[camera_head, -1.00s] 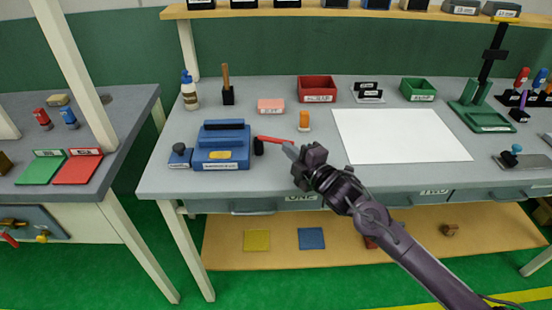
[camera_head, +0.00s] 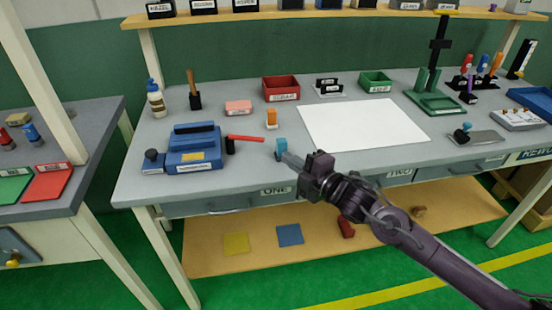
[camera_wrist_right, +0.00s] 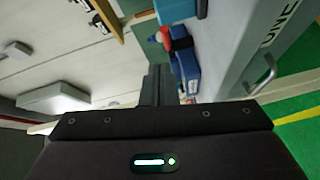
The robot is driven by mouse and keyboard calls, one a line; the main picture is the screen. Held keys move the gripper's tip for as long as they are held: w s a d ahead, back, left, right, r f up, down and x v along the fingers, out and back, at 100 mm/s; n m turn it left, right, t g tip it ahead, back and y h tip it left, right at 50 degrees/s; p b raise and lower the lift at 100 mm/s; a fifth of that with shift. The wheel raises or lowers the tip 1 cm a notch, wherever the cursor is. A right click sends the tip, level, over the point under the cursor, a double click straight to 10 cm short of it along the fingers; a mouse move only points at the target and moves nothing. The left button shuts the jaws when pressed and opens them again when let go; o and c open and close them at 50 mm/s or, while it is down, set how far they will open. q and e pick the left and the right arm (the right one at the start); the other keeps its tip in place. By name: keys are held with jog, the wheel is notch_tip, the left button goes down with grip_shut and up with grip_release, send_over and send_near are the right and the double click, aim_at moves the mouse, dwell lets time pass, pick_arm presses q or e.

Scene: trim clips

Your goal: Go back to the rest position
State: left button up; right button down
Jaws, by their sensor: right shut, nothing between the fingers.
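My left gripper is not in view.
The grey workbench (camera_head: 220,187) carries a white sheet (camera_head: 365,123), a red bin (camera_head: 281,88), a green bin (camera_head: 375,82) and an orange part (camera_head: 271,118). A lower shelf (camera_head: 270,260) holds flat pieces. Open green floor lies in front.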

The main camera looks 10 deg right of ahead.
jog(key=s+d+f+m+g+h, duration=0.1)
jog(key=s+f+m+g+h, duration=0.45)
jog(key=s+m, duration=0.6)
jog(key=s+d+f+m+g+h, duration=0.1)
jog(key=s+f+m+g+h, duration=0.2)
jog(key=s+f+m+g, duration=0.8)
jog(key=s+f+n+t, duration=0.2)
jog(key=s+f, duration=0.1)
jog(key=f, duration=0.9)
jog(key=s+f+n+t, duration=0.1)
jog(key=s+f+t, duration=0.15)
jog(key=f, duration=0.95)
jog(key=s+d+f+g, duration=0.1)
jog(key=s+d+f, duration=0.1)
jog(key=s+f, duration=0.8)
jog(key=s+d+f+g+p, duration=0.1)
jog(key=s+f, duration=0.9)
jog(key=shift+s+d, duration=0.4)
